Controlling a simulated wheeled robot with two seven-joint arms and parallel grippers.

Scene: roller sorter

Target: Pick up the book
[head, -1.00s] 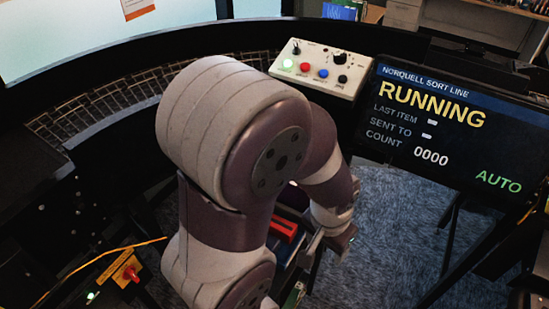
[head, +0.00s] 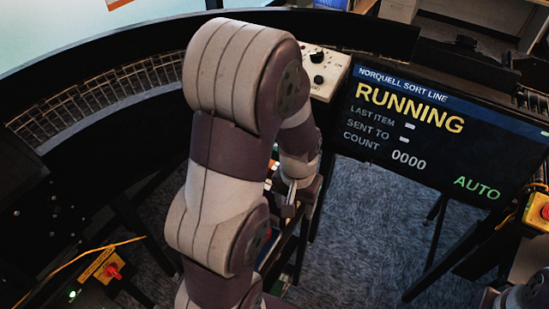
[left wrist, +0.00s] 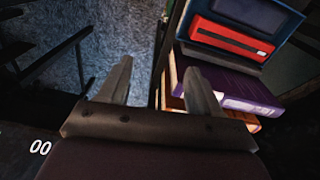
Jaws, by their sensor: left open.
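Several books lie stacked at the right of the left wrist view: a blue one (left wrist: 255,14) at the top, a red one (left wrist: 232,36) with a dark band, a purple one (left wrist: 225,84) with pale page edges, and orange-brown ones lower down, partly hidden. My left gripper (left wrist: 160,82) is open and empty; its right finger overlaps the purple book's near end in the picture, and I cannot tell whether they touch. In the head view my left gripper (head: 287,198) hangs beside the stack, which my arm mostly hides. My right gripper is not in view.
A black screen (head: 440,135) reading RUNNING stands at the right. A white button panel (head: 325,72) is partly behind my arm. A curved roller track (head: 95,95) runs at the left. A red switch (head: 112,271) sits at lower left. Carpeted floor (head: 365,225) shows below the screen.

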